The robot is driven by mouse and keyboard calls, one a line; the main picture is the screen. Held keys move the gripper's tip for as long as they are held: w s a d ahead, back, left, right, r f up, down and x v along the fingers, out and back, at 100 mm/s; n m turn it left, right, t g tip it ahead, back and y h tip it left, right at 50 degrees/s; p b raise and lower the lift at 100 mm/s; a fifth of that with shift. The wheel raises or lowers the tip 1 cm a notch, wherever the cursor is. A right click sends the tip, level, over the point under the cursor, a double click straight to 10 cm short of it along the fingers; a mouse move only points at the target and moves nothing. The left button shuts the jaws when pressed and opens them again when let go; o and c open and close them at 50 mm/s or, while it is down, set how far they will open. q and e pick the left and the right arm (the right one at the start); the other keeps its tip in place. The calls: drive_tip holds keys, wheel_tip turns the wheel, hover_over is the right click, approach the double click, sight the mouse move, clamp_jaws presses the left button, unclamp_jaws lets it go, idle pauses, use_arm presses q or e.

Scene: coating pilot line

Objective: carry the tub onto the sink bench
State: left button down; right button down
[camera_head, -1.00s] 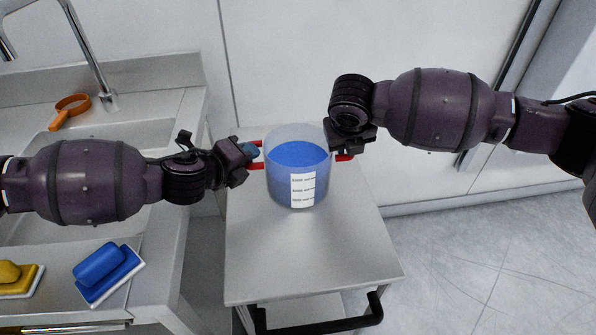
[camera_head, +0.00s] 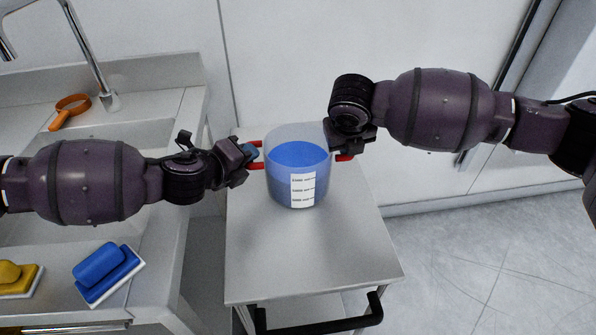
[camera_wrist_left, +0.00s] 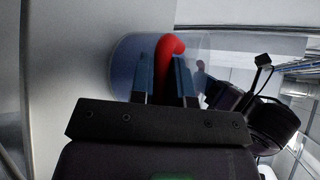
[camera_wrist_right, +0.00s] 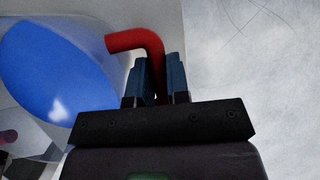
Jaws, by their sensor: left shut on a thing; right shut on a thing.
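The tub (camera_head: 297,172) is a clear round container with blue liquid, a white label and a red handle on each side. It is upright over the cart top; I cannot tell whether its base touches. My left gripper (camera_head: 252,153) is shut on the left red handle, which shows between the fingers in the left wrist view (camera_wrist_left: 167,75). My right gripper (camera_head: 345,150) is shut on the right red handle, seen in the right wrist view (camera_wrist_right: 150,55); its hand partly hides that side. The sink bench (camera_head: 160,262) stands at the left, its basin partly hidden by my left arm.
The grey cart (camera_head: 330,250) has clear room in front of the tub and a black push handle (camera_head: 340,324). On the bench are a blue scrubber (camera_head: 105,270), a yellow scrubber (camera_head: 15,278), an orange strainer (camera_head: 70,108) and a tall faucet (camera_head: 92,55). A narrow gap separates bench and cart.

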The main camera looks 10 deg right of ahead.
use_arm(q)
drive_tip(key=shift+r, duration=0.2)
use_arm(e)
drive_tip(key=shift+r, duration=0.2)
idle(0.5)
